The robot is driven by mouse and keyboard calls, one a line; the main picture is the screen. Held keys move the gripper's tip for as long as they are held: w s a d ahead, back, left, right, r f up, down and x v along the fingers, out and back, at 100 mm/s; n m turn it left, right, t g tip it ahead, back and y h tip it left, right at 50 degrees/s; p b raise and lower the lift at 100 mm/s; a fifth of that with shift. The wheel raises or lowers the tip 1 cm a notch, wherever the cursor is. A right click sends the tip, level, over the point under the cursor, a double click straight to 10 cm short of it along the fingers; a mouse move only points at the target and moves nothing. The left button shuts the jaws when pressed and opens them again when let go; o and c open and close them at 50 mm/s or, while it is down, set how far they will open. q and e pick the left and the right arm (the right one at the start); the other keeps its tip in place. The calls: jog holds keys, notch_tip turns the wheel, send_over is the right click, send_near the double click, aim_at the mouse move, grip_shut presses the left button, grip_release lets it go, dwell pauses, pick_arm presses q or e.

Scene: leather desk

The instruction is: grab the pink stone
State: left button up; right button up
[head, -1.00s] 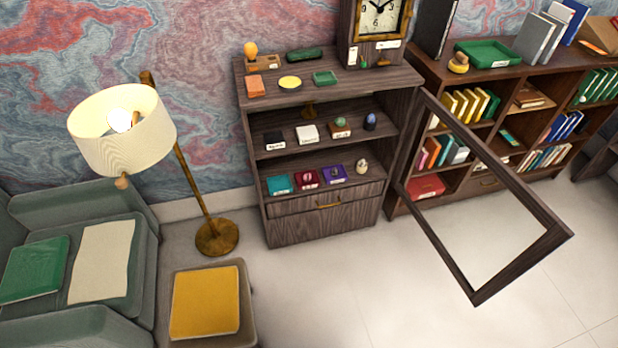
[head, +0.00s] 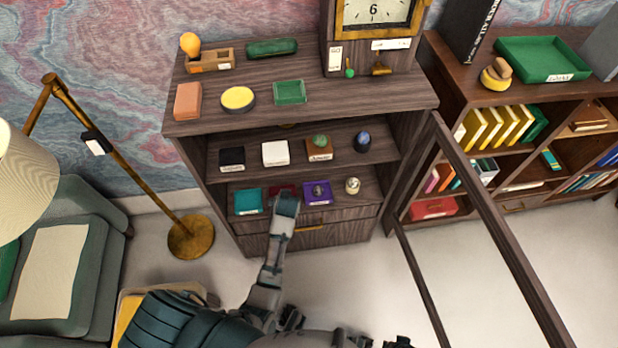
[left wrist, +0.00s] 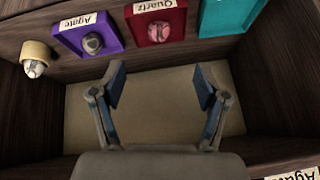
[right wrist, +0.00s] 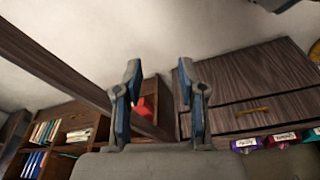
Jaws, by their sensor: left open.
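The pink stone (left wrist: 159,31) lies in a dark red tray (left wrist: 182,22) labelled Quartz, on the lower shelf of the dark wood cabinet. In the head view the red tray (head: 275,187) is mostly hidden behind my left gripper (head: 286,203), and I cannot make out the stone there. In the left wrist view my left gripper (left wrist: 160,78) is open and empty, with its fingers apart and short of the Quartz tray. My right gripper (right wrist: 159,70) is open and empty, away from the shelf and facing the floor and the furniture.
A purple Agate tray (head: 317,193) and a teal tray (head: 248,201) flank the red tray. A small stone on a round stand (head: 352,186) sits at the right. The upper shelf (head: 220,172) hangs above. An open door frame (head: 485,220) juts out at the right.

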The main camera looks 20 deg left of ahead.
notch_tip(320, 180, up, 8)
jog(key=f+b, duration=0.1)
jog(key=b, duration=0.2)
pick_arm(q)
jog(key=x, duration=0.5)
jog(key=w+b+x, duration=0.1)
jog(key=x, duration=0.5)
jog(key=shift+w+b, duration=0.1)
jog(key=shift+b, duration=0.2)
jog(key=shift+w+a+f, duration=0.15)
jog(key=shift+f, duration=0.1)
jog(key=b+x, duration=0.2)
jog(key=x, duration=0.2)
jog(key=shift+w+a+f+b, duration=0.2)
jog(key=shift+w+a+b, duration=0.1)
jog(key=shift+b, duration=0.05)
jog(key=shift+r, duration=0.1)
jog(key=c, duration=1.3)
pick_arm(e)
jog(key=w+a+r+t+y, duration=0.1)
jog(key=w+a+r+t, duration=0.1)
jog(key=w+t, duration=0.2)
jog(key=w+a+r+t+y, duration=0.1)
jog(key=w+t, duration=0.4)
jog(key=w, duration=0.5)
notch_tip(320, 180, up, 3)
jog(key=shift+a+f+t+y, duration=0.2)
jog(key=shift+a+t+y, duration=0.1)
jog(key=shift+a, duration=0.4)
